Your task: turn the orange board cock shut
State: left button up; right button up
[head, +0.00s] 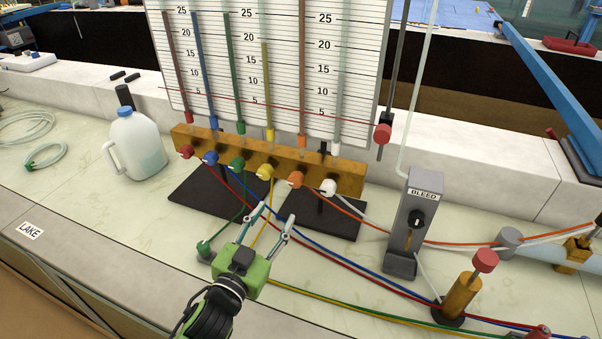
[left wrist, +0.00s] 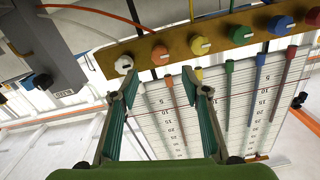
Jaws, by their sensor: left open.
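The orange board cock (head: 296,179) is a round knob on the brass manifold bar (head: 345,177) below the gauge board, between the yellow cock (head: 266,171) and the white cock (head: 328,187). My left gripper (head: 277,212) is open and empty, a short way in front of and below the orange cock. In the left wrist view, the orange cock (left wrist: 160,55) shows just beyond and between the open fingertips (left wrist: 159,82), with a pale pointer mark on its face. The fingers look apart from it. My right gripper is out of view.
Green, blue and red cocks (head: 186,151) line the bar's left part. Coloured tubes (head: 330,257) run across the bench. A grey BLEED stand (head: 405,225) and a brass post with red knob (head: 462,290) stand right; a white jug (head: 137,146) stands left.

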aim_at(294, 183)
pick_arm(q)
jog(key=x, duration=0.7)
jog(key=p+x, duration=0.1)
jog(key=x, duration=0.3)
jog(key=shift+d+r, duration=0.1)
jog(key=shift+r, duration=0.3)
jog(key=shift+w+d, duration=0.15)
jog(key=shift+w, duration=0.15)
jog(key=shift+w+d+f, duration=0.1)
jog(key=shift+w+d, duration=0.1)
jog(key=shift+w, duration=0.25)
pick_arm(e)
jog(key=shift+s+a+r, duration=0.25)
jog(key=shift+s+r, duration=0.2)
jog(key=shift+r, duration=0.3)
pick_arm(q)
jog(key=c, duration=1.1)
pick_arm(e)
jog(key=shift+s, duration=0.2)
